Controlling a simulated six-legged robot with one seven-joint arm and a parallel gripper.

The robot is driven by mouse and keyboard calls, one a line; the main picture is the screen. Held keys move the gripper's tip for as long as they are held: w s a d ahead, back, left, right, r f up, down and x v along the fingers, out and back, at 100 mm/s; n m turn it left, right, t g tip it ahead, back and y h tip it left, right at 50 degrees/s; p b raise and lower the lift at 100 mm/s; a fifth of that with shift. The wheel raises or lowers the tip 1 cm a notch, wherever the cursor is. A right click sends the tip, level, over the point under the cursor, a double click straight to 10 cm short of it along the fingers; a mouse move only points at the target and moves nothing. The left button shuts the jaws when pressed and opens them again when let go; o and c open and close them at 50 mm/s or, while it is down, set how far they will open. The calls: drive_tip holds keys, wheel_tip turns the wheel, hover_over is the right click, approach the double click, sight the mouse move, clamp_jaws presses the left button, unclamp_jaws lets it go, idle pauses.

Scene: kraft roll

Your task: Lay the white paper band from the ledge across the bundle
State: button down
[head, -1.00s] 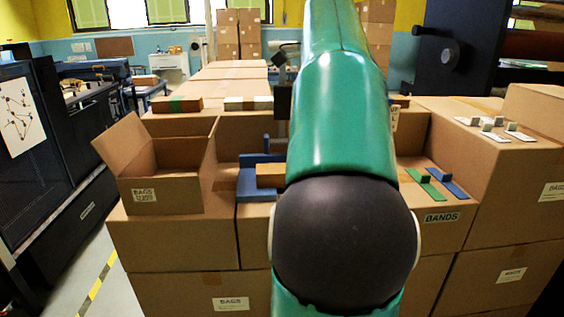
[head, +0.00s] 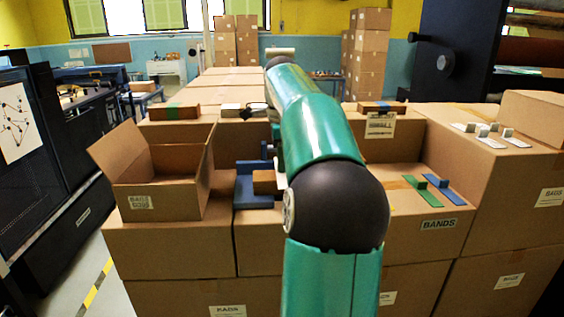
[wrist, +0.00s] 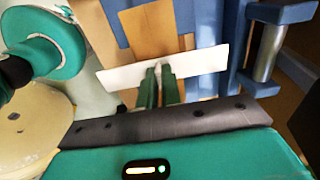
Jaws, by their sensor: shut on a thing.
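The white paper band (wrist: 205,61) lies crosswise in the wrist view. My gripper (wrist: 158,72) is shut on it near its middle, with two green fingers. The brown bundle (wrist: 150,28) shows beyond the band and runs away from it. I cannot tell whether band and bundle touch. A blue holder (wrist: 283,13) stands around the bundle. In the head view the bundle (head: 265,183) sits in the blue holder (head: 250,200), left of my arm. My arm hides most of my gripper there.
An open carton (head: 150,190) stands left of the holder. Green (head: 428,192) and blue (head: 444,190) bands lie on the box labelled BANDS. Several white pieces (head: 513,141) lie on the higher carton at right. Capped bundles (head: 175,112) lie on the cartons behind.

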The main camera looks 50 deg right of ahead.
drive_tip(key=shift+f, duration=0.2)
drive_tip(key=shift+f, duration=0.15)
drive_tip(key=c, duration=1.6)
unclamp_jaws()
drive_tip(key=shift+r, duration=3.9)
